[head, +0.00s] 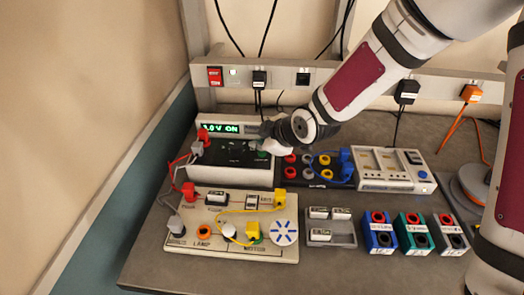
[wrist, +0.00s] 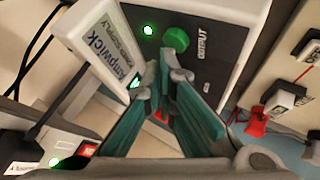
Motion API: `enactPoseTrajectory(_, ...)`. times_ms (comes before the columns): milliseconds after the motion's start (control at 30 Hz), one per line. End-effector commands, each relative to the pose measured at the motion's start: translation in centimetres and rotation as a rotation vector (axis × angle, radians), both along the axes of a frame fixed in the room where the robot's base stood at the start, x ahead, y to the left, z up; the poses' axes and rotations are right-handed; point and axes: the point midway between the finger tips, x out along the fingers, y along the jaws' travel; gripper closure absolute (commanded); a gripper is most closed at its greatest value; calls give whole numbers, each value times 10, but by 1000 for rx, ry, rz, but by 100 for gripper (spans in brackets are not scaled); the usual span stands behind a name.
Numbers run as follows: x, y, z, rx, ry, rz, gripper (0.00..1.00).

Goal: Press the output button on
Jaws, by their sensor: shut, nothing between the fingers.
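The power supply, labelled Ampwick, shows in the head view with a black top panel (head: 225,152). Its display (head: 221,128) is lit green and reads a voltage followed by "ON". The green round output button (wrist: 176,40) is beside the word OUTPUT in the wrist view, with a lit green lamp (wrist: 148,30) near it. The button also shows in the head view (head: 262,155). My gripper (wrist: 167,66) is shut and empty, its fingertips close to the button. I cannot tell whether they touch it. In the head view the gripper (head: 270,141) is over the supply's right part.
A circuit board (head: 230,250) with plugs and wires stands in front of the supply. A black socket block (head: 305,176) and a white meter-like box (head: 390,185) stand to its right. Red and grey leads rise at the supply's left. A power strip (head: 345,77) runs behind.

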Motion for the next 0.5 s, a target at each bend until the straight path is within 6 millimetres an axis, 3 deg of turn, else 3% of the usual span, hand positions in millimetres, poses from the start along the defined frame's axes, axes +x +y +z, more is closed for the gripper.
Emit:
enactPoseTrajectory(267, 0, 0, 1, 1, 0, -1, 100)
enactPoseTrajectory(500, -1, 0, 21, 1, -2, -1, 100)
